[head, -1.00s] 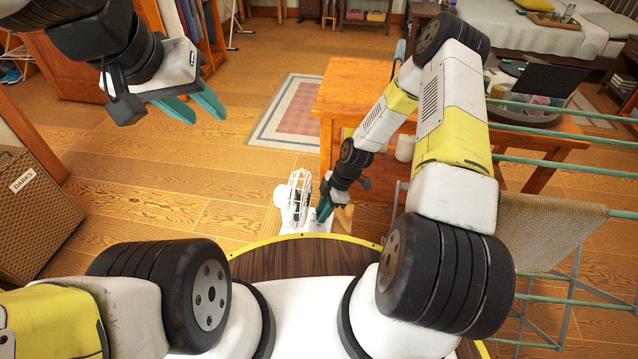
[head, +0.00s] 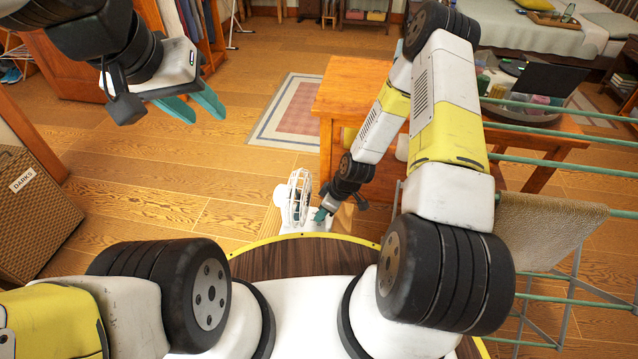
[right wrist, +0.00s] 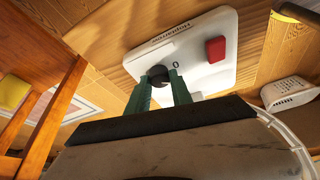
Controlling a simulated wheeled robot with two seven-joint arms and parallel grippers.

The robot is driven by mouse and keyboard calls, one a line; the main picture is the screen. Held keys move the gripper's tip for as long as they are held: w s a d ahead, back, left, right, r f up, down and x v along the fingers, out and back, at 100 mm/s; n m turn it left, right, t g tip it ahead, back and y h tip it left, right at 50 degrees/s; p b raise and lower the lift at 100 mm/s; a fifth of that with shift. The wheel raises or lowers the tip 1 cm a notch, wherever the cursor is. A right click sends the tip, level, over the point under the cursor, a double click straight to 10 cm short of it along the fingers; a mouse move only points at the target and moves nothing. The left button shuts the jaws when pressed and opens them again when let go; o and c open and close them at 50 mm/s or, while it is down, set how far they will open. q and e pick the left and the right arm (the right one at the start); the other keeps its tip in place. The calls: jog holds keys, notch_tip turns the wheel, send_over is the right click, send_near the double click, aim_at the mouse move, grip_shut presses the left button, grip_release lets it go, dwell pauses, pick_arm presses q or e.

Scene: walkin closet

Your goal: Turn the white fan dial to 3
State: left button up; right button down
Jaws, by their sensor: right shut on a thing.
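The white fan (head: 299,197) stands upright on the floor just beyond my base in the head view, with its cage facing sideways. In the right wrist view its white base plate (right wrist: 190,42) carries a round black dial (right wrist: 157,74), a red button (right wrist: 215,48) and dark lettering. A "0" mark is beside the dial; other marks and the dial's pointer cannot be made out. My right gripper (right wrist: 159,82) is shut on the dial, with its green fingers on either side; it also shows in the head view (head: 319,215). My left gripper (head: 205,114) is open and empty, high at the upper left.
A wooden table (head: 345,100) stands close beside my right arm. A drying rack with a beige cloth (head: 550,225) is at the right. A wicker hamper (head: 30,215) labelled DARKS is at the left. The wooden floor left of the fan is clear.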

jog(key=m+t+h, duration=0.1)
jog(key=m, duration=0.4)
jog(key=shift+s+a, duration=0.1)
jog(key=shift+a, duration=0.05)
dwell(0.3)
jog(key=shift+t, duration=0.3)
jog(key=c, duration=1.1)
grip_release()
jog(key=shift+c, duration=0.2)
